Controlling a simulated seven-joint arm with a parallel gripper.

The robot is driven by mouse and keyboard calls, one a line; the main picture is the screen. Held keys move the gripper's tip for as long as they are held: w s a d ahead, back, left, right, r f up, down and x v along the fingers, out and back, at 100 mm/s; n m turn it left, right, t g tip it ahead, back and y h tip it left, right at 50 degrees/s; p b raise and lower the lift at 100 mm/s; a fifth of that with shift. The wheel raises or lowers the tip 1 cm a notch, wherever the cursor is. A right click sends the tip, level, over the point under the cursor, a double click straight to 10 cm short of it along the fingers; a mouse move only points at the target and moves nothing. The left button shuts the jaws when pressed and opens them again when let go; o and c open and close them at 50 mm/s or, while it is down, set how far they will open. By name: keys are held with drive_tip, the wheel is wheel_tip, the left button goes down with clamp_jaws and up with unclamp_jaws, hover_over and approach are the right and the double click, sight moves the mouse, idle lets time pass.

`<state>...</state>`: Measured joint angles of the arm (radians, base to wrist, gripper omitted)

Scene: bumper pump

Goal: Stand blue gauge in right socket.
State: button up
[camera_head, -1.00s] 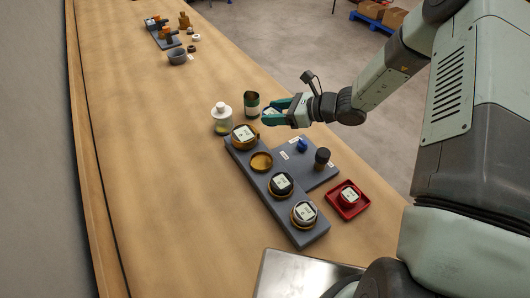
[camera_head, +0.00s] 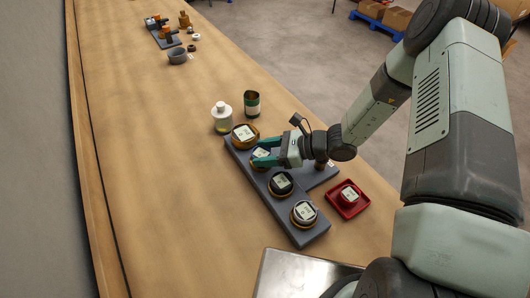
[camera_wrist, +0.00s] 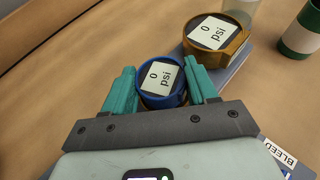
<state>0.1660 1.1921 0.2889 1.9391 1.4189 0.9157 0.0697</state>
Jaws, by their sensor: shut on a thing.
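The blue gauge (camera_wrist: 160,82), with a white "0 psi" face, is held between the two teal fingers of my gripper (camera_wrist: 160,76) in the wrist view. In the head view the gauge (camera_head: 260,153) and my gripper (camera_head: 265,158) are at the brass socket between the yellow gauge (camera_head: 244,133) and the black gauge (camera_head: 281,184) on the grey manifold (camera_head: 309,235). The gauge and fingers hide that socket, so I cannot tell whether the gauge is seated or just above it. The gauge's face points up. The yellow gauge (camera_wrist: 215,35) stands close beside it in the wrist view.
A grey-white gauge (camera_head: 304,212) stands at the manifold's near end. A red tray (camera_head: 360,208) holds another gauge (camera_head: 349,194) at the right. A white-capped bottle (camera_head: 221,118) and a green-banded can (camera_head: 252,104) stand behind.

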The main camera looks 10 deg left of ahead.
drive_tip(key=shift+f, duration=0.2)
drive_tip(key=shift+f, duration=0.2)
drive_tip(key=o, duration=1.1)
drive_tip(key=shift+o, duration=0.2)
drive_tip(key=shift+r, duration=0.15)
drive_tip(key=shift+d+r, duration=0.15)
drive_tip(key=shift+d, duration=0.2)
drive_tip(key=v, duration=1.1)
drive_tip(key=shift+d, duration=0.15)
